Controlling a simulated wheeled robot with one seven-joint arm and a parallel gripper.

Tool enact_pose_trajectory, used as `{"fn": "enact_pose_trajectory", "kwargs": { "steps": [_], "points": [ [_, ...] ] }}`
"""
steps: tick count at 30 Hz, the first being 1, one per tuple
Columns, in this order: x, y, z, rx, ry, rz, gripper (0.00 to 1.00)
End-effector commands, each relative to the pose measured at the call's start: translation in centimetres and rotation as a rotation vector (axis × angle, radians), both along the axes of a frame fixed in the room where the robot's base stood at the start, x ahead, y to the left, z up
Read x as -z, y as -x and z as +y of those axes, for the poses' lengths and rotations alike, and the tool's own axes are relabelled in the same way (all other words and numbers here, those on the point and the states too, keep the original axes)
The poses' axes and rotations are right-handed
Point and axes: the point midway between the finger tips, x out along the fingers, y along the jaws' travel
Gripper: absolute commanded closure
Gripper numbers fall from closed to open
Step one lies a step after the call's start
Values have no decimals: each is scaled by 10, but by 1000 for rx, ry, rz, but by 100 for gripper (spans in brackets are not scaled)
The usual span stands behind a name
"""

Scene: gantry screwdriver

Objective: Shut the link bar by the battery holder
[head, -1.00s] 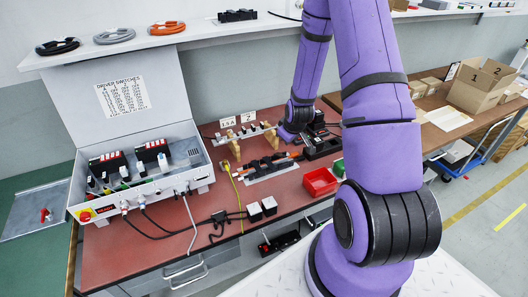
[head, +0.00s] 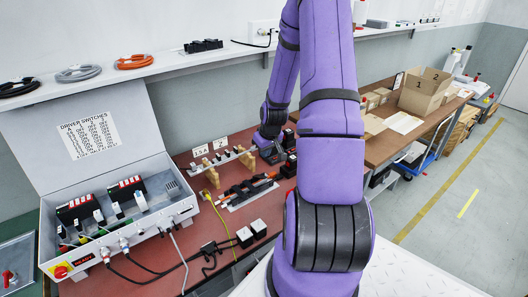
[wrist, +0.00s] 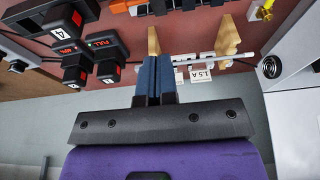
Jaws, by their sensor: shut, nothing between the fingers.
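In the wrist view my gripper (wrist: 154,80) has its blue fingers together, empty. The tips are over a pale wooden post (wrist: 153,40) of a small stand. A thin light bar (wrist: 215,60) runs right from beside the fingers, past a second wooden post (wrist: 230,32); the fingers hide its left part. In the head view this bar (head: 228,158) stands at the back of the red bench. Black battery-like blocks (wrist: 105,46) with lit labels, one reading FULL, are left of the fingers in the wrist view. I cannot tell which part is the link bar, or its state.
An open grey switch box (head: 120,225) stands at the bench's left. A rack with orange-and-black tools (head: 248,190) lies before the stand. A shelf (head: 150,68) runs above.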

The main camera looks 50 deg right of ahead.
Motion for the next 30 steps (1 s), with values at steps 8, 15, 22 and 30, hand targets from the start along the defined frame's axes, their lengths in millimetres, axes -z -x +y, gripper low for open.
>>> {"fn": "enact_pose_trajectory", "kwargs": {
  "steps": [8,15,22,30],
  "points": [
    [45,-11,-2,1,-2,3,100],
    [79,-11,-2,1,-2,3,100],
    [98,-1,0,0,0,0,100],
    [101,1,0,0,1,-1,100]
  ]
}}
